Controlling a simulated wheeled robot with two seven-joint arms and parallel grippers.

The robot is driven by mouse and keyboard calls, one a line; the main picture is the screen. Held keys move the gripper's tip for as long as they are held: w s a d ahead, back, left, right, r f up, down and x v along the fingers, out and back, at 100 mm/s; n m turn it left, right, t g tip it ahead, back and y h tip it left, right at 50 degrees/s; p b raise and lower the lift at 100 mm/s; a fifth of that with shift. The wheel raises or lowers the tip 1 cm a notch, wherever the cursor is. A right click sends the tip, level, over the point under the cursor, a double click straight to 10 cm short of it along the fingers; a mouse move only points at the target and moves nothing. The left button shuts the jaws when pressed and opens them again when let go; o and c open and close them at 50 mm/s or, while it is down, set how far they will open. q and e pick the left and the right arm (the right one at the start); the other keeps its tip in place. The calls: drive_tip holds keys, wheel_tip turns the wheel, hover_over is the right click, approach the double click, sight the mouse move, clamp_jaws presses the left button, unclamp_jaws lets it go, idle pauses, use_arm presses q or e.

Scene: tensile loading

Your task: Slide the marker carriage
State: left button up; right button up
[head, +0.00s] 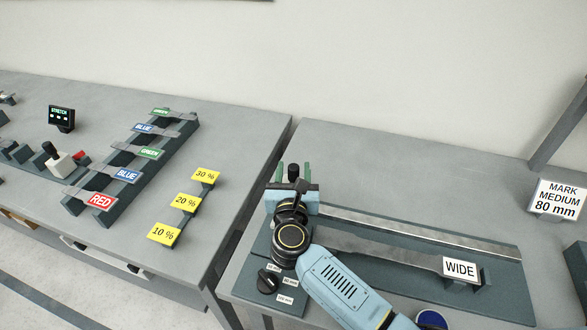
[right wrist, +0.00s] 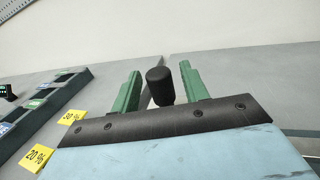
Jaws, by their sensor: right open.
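The marker carriage shows mainly as its black knob (head: 293,173) at the left end of the metal rail (head: 420,233); the rest of it is hidden behind my right gripper. In the right wrist view the knob (right wrist: 160,86) stands between two green fingers. My right gripper (head: 293,169) is open, with a finger on each side of the knob. My left gripper is not in view.
A grey strip labelled WIDE (head: 460,268) lies in front of the rail. A black dial (head: 268,281) with small labels is at the front left. A sign (head: 560,199) reads MARK MEDIUM 80 mm. The left table holds a specimen rack (head: 145,158) and yellow percentage tags (head: 186,202).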

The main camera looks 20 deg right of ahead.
drive_tip(key=shift+w+d, duration=0.1)
drive_tip(key=shift+w, duration=0.1)
clamp_jaws()
idle(0.3)
